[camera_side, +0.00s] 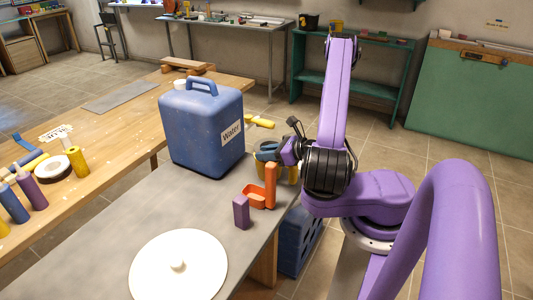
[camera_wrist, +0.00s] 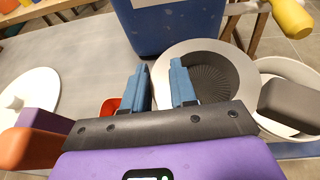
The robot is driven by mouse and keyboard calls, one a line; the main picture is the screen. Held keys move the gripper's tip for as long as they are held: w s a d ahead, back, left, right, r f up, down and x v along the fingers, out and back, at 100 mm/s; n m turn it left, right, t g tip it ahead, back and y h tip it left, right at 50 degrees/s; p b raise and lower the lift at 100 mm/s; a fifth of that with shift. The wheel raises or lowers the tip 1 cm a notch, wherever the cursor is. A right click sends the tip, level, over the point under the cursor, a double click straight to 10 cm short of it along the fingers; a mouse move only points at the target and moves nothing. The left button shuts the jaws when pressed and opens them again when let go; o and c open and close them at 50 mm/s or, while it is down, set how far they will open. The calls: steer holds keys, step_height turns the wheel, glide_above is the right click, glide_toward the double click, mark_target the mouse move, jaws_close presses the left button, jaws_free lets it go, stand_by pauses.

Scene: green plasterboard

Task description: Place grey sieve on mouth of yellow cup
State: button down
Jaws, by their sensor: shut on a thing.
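The grey sieve (camera_wrist: 218,75), a wide pale rim around a dark ribbed mesh, shows in the wrist view just in front of the water can. My gripper (camera_wrist: 160,88) has its two blue fingers at the sieve's left side, shut on it. In the side view my gripper (camera_side: 270,152) is at the table's right edge, beside the blue can.
The blue water can (camera_side: 205,130) stands close behind my gripper. An orange block (camera_side: 270,185), a red-orange tray (camera_side: 254,201) and a purple block (camera_side: 241,212) stand in front. A white round lid (camera_side: 180,265) lies nearer. The grey tabletop's left part is clear.

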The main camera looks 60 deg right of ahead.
steer(key=shift+f, duration=0.15)
steer(key=c, duration=0.9)
jaws_free()
steer(key=shift+r, duration=0.25)
steer(key=v, duration=1.2)
